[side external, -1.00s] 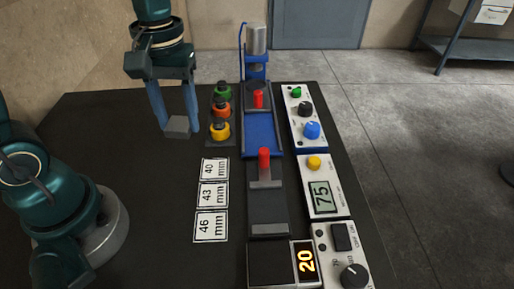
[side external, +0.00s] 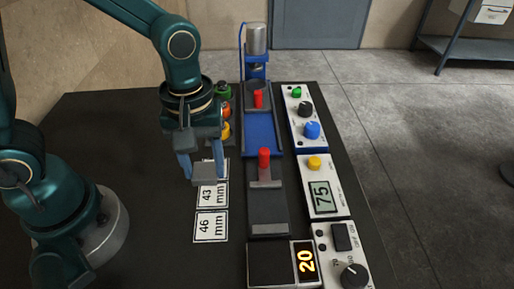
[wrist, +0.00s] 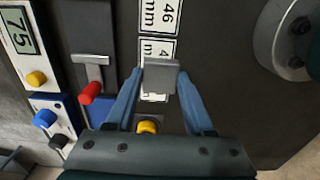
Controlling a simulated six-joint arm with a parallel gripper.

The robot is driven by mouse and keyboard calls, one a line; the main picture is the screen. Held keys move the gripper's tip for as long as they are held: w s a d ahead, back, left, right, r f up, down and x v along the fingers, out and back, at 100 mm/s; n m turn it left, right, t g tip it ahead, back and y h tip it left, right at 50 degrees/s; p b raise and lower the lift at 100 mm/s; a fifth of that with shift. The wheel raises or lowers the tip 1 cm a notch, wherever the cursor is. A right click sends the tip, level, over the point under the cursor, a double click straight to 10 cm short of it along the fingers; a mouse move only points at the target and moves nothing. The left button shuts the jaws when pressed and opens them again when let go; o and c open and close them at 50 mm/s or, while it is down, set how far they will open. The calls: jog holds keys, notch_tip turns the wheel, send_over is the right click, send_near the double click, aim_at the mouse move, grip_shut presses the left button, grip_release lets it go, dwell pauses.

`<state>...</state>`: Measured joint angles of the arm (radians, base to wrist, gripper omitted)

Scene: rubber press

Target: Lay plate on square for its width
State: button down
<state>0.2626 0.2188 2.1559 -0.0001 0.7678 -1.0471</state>
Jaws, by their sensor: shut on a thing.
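A grey plate (side external: 209,176) is between the blue fingers of my gripper (side external: 201,172), which is shut on it. It also shows in the wrist view (wrist: 162,78), where it covers parts of the squares behind it. The white 46 mm square (side external: 211,226) is fully in view and bare. The 43 mm square (side external: 212,195) lies just in front of the plate, its far edge close to the plate in the picture. The 40 mm square (wrist: 154,96) is mostly hidden by my gripper and the plate. The plate appears above the table; its exact height cannot be told.
A press with a blue base (side external: 260,133) and a red-handled slide (side external: 264,160) stand right of the squares. Coloured buttons (side external: 224,112) stand behind my gripper.

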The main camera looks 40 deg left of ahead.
aim_at(213, 195)
jog(key=shift+d+f, duration=0.2)
jog(key=shift+d, duration=0.2)
jog(key=shift+f, duration=2.05)
jog(key=shift+f, duration=0.1)
jog(key=shift+c, duration=1.4)
grip_release()
